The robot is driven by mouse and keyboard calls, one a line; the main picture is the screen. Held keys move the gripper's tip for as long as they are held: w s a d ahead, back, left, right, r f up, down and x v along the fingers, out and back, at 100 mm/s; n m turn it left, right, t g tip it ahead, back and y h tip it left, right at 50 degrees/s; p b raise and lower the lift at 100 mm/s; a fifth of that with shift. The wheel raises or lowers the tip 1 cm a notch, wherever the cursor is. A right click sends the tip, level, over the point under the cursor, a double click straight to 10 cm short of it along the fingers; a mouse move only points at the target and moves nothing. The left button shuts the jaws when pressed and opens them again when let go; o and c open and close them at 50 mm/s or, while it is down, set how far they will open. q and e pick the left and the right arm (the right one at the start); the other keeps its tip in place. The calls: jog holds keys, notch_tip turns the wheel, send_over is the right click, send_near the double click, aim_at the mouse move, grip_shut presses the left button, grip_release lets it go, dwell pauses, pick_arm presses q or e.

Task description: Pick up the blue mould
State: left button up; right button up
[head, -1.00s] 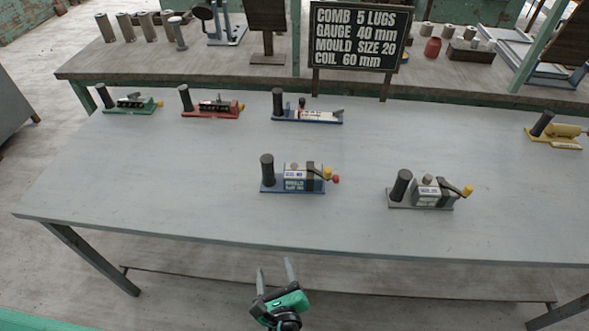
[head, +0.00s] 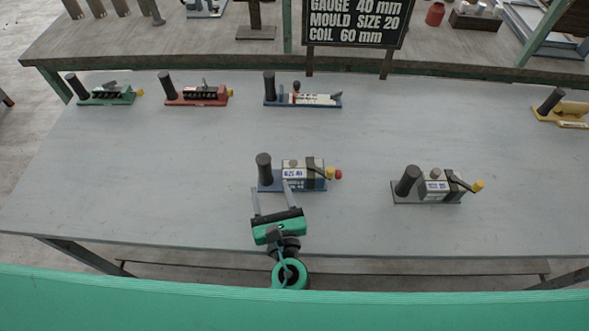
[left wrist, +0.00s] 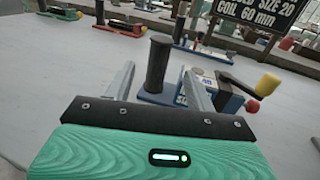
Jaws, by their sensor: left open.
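The blue mould (head: 306,177) stands on the grey table near its front middle. It has a blue base, a black upright handle at its left end, a pale labelled block, and a yellow and a red knob at its right. My left gripper (head: 270,188) is open and empty, its fingertips at the mould's front edge below the handle. In the left wrist view, the mould's handle (left wrist: 158,62) shows in the gap between the two fingers (left wrist: 158,88); I cannot tell whether the tips reach past it. My right gripper is not in view.
A grey mould (head: 428,188) stands to the right. Behind are a green tool (head: 110,96), a red tool (head: 200,96) and another blue-based tool (head: 305,100); a yellow one (head: 562,108) is far right. A sign (head: 356,22) stands at the back. The table's front left is clear.

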aim_at(265, 169)
pick_arm(q)
jog(key=x, duration=0.2)
jog(key=shift+w+a, duration=0.1)
jog(key=shift+w, duration=0.3)
jog(key=p+x, duration=0.2)
jog(key=x, duration=0.2)
jog(key=shift+w+a+r, duration=0.1)
jog(key=shift+w+r, duration=0.05)
jog(key=shift+w, duration=0.1)
jog(key=shift+w+a, duration=0.15)
jog(key=shift+w, duration=0.35)
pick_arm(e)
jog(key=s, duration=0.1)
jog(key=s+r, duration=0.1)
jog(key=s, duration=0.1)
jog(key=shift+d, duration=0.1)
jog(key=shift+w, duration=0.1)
pick_arm(q)
grip_shut()
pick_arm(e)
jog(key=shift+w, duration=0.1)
